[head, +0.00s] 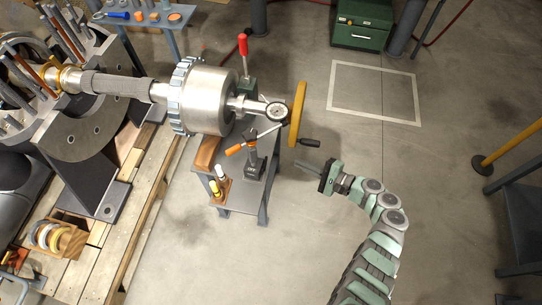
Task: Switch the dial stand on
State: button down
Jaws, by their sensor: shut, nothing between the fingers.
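The dial stand (254,165) has a dark block base and a short upright post. It stands on the small grey stand table (238,201), below the large metal cylinder. A thin arm with an orange tip runs beside its top. Its switch is too small to tell, so I cannot tell which way it is set. A round dial face (277,112) shows above it, near the yellow handwheel. My gripper (303,164) is to the right of the stand, past the table's edge. It points left, shut and empty, apart from everything.
The yellow handwheel (297,114) with a black handle (309,142) juts out above my gripper. A red-handled lever (243,46) stands behind the cylinder (209,100). Yellow-and-white items (217,188) and a wooden block (208,153) are on the table's left.

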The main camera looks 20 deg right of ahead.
aim_at(265, 166)
jog(key=shift+r, duration=0.2)
jog(key=w+a+b, duration=0.3)
jog(key=w+a, duration=0.3)
jog(key=a, duration=0.1)
jog(key=shift+a+r, duration=0.15)
dwell(0.7)
jog(key=shift+a, duration=0.1)
dwell(0.3)
